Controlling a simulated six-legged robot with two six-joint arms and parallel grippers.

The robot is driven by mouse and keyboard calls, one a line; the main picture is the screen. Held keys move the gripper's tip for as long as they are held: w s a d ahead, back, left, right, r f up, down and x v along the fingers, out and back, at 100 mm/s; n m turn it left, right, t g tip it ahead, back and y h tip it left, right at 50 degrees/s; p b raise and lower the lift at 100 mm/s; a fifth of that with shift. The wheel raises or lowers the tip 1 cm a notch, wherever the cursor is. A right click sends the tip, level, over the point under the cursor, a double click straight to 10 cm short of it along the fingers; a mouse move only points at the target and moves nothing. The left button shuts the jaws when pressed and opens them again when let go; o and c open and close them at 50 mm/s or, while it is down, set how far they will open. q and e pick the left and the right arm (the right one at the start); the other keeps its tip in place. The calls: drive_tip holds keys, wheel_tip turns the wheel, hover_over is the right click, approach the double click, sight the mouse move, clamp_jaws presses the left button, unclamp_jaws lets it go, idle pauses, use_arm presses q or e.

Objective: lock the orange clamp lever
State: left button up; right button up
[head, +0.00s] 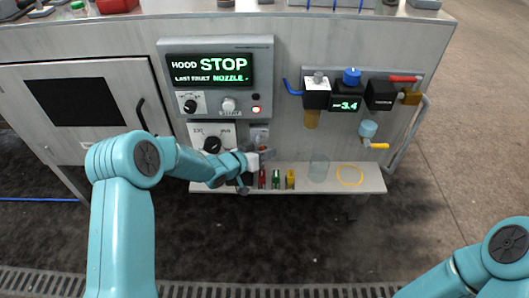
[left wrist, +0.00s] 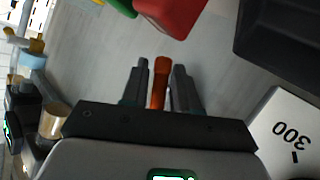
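The orange clamp lever (left wrist: 159,80) stands between the two grey fingers of my left gripper (left wrist: 160,82) in the left wrist view. A thin gap shows between the lever and the right finger, so the fingers look open around it rather than pressed on it. In the head view my left gripper (head: 258,158) is at the lower middle of the panel, beside a small grey bracket, and the lever there is small and mostly hidden. The clamp's base is hidden by the gripper. My right gripper is outside both views; only its arm shows at lower right.
A control box (head: 217,80) reading "STOP" is above the gripper. A dial plate (head: 197,131) is just left. A shelf (head: 340,185) below holds red, green and yellow pieces, a clear cylinder (head: 319,167) and a yellow ring (head: 349,175). Valves and a gauge (head: 346,97) are at right.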

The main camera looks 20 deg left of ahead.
use_arm(q)
clamp_jaws()
drive_tip(key=shift+a+r, duration=0.1)
drive_tip(key=shift+a, duration=0.05)
drive_tip(key=shift+a+m+g+y, duration=0.15)
drive_tip(key=shift+m+g+y, duration=0.25)
drive_tip(key=shift+y, duration=0.1)
drive_tip(key=y+b, duration=0.1)
drive_tip(key=a+f+m+b, duration=0.1)
drive_tip(key=b, duration=0.1)
drive_tip(key=shift+s+f+g+y, duration=0.15)
drive_tip(key=shift+g+y, duration=0.25)
drive_tip(key=shift+b, duration=0.35)
drive_tip(key=shift+s+a+r+y, duration=0.1)
drive_tip(key=shift+r+y, duration=0.2)
drive_tip(key=shift+r, duration=0.05)
drive_tip(key=shift+o, duration=1.9)
unclamp_jaws()
